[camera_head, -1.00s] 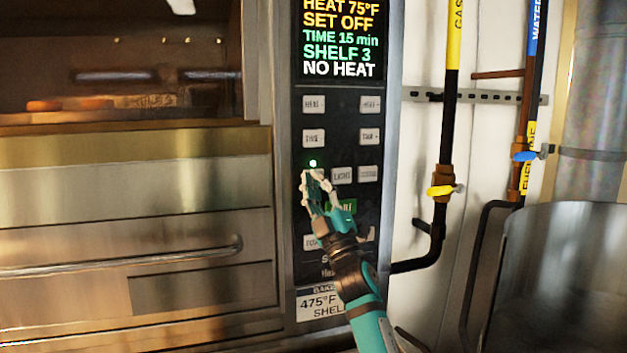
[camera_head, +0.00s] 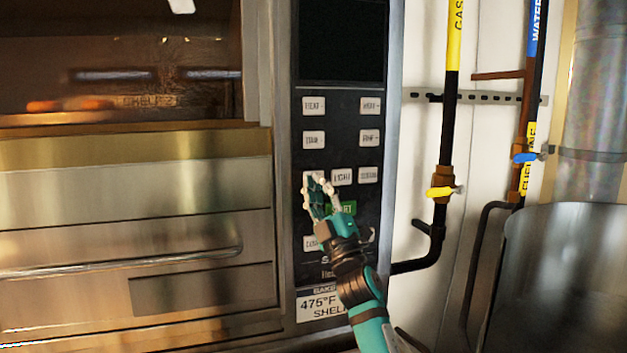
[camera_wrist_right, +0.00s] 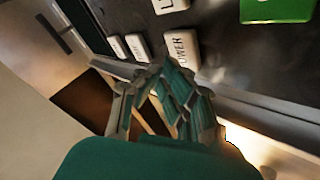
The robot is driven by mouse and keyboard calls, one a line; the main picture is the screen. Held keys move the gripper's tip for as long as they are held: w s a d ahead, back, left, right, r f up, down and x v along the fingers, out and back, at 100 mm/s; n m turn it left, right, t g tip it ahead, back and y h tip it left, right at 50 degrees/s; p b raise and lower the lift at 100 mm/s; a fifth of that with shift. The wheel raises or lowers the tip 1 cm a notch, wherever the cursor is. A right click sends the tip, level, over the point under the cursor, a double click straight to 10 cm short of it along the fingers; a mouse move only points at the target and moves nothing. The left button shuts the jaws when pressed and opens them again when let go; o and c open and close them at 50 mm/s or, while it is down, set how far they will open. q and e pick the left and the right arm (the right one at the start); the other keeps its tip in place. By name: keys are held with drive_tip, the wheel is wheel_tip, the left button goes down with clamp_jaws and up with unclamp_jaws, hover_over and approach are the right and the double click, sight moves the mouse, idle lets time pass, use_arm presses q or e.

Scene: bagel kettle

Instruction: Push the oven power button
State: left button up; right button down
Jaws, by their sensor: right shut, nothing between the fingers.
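The oven control panel (camera_head: 385,150) fills the middle of the head view. Its display (camera_head: 341,40) is dark. In the head view my right gripper (camera_head: 318,182) is over the left button column and largely hides that button. The right gripper also shows in the right wrist view (camera_wrist_right: 160,72); it is shut and empty. I cannot tell whether the fingertips touch the button. My left gripper is not in view.
A light button (camera_head: 342,177) and the green start button (camera_head: 343,208) sit close beside my fingers. The oven door handle (camera_head: 120,259) is at left. Yellow gas valve (camera_head: 440,191) and pipes stand right of the panel, near a metal vessel (camera_head: 565,275).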

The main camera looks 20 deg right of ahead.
drive_tip(key=s+p, duration=0.3)
drive_tip(key=s, duration=0.3)
drive_tip(key=shift+d, duration=0.1)
idle(0.4)
